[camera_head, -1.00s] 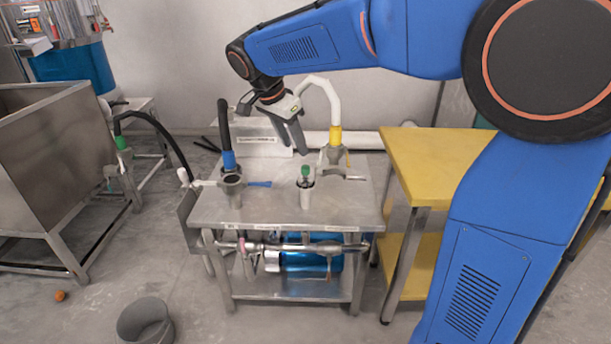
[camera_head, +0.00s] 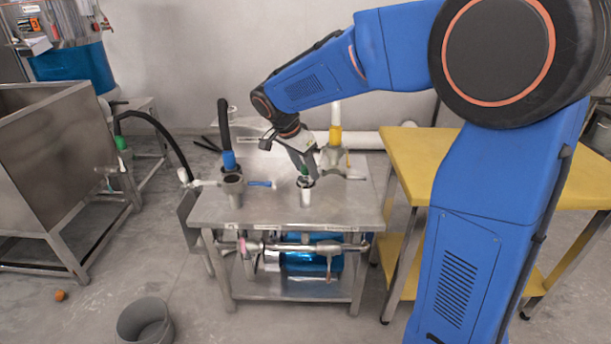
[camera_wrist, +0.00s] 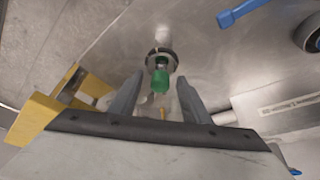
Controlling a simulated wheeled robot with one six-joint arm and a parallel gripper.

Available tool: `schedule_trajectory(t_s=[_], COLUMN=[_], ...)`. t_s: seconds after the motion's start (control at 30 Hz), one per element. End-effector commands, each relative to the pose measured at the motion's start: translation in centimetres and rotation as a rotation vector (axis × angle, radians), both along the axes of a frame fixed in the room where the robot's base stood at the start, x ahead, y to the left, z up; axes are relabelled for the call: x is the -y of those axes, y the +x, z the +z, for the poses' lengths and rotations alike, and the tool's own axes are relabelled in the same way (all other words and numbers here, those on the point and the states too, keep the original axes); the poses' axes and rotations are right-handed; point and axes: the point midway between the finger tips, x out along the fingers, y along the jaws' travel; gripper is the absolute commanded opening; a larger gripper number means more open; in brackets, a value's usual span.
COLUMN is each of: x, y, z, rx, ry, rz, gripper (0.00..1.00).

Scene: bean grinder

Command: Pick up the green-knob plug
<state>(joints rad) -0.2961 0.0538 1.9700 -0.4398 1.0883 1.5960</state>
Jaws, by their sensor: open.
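The green-knob plug (camera_wrist: 160,78) shows in the wrist view with its green knob up, seated in a dark-rimmed round holder on the steel table. In the head view the plug (camera_head: 304,171) stands near the middle of the table and is partly covered by my gripper. My gripper (camera_head: 309,175) points down at it from above. In the wrist view my gripper (camera_wrist: 157,90) is open, with one finger on each side and just short of the knob. The fingers do not appear to touch it.
On the steel table (camera_head: 270,212) a blue-collared hose fitting (camera_head: 229,162) stands left and a yellow-collared one (camera_head: 335,136) stands right, close behind my gripper. A blue-handled tool (camera_head: 260,184) lies between. A yellow table (camera_head: 420,165) is to the right.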

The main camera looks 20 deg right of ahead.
Motion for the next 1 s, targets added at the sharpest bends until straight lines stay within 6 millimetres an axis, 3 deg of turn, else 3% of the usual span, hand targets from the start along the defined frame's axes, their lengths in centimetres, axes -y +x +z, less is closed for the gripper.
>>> schedule_trajectory(t_s=[0.23,0.4,0.77,1.0], x=[0.0,0.0,0.0,0.0], y=[0.0,0.0,0.1,0.1], z=[-0.1,-0.1,0.4,4.0], rx=[0.000,0.000,0.002,0.004], ry=[0.000,0.000,0.001,0.002], rz=[0.000,0.000,0.000,0.000], gripper=[0.41,0.00,0.00,0.00])
